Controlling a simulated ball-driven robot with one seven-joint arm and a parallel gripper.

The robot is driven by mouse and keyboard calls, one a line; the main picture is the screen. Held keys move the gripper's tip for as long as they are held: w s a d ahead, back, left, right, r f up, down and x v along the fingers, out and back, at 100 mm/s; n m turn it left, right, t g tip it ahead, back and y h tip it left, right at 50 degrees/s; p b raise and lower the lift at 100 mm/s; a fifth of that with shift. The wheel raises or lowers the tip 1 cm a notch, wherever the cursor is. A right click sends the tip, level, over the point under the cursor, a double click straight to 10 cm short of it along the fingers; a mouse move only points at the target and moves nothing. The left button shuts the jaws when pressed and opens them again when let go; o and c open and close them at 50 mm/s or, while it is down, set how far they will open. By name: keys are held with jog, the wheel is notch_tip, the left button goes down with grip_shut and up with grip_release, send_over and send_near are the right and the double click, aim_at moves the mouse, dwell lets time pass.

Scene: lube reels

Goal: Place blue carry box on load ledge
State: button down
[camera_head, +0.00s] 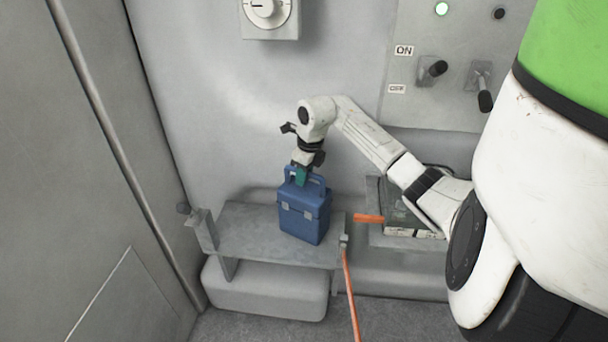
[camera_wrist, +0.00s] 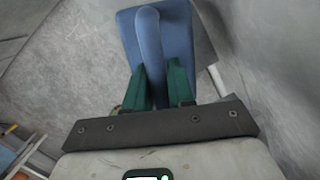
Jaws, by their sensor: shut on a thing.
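The blue carry box (camera_head: 303,213) is upright at the right part of the grey load ledge (camera_head: 249,237) in the head view. Its base appears to be on or just above the ledge surface; I cannot tell if it touches. My gripper (camera_head: 301,176) is directly above the box, with its green fingers at the box's handle. In the wrist view, the green fingers of my gripper (camera_wrist: 160,88) are shut on the handle of the blue carry box (camera_wrist: 180,32). The far side and underside of the box are hidden.
An orange bar (camera_head: 350,290) slopes down from the ledge's right end, and a short orange piece (camera_head: 369,218) is beside it. A grey tray (camera_head: 378,236) with dark contents stands to the right. A switch panel (camera_head: 420,60) is on the wall. The ledge's left part is clear.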

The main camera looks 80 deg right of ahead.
jog(key=c, duration=1)
grip_release()
jog(key=shift+o, duration=0.2)
notch_tip(320, 180, up, 12)
jog(key=s, duration=0.1)
jog(key=shift+s+a+b, duration=0.25)
jog(key=shift+s+b, duration=0.1)
jog(key=shift+b, duration=0.1)
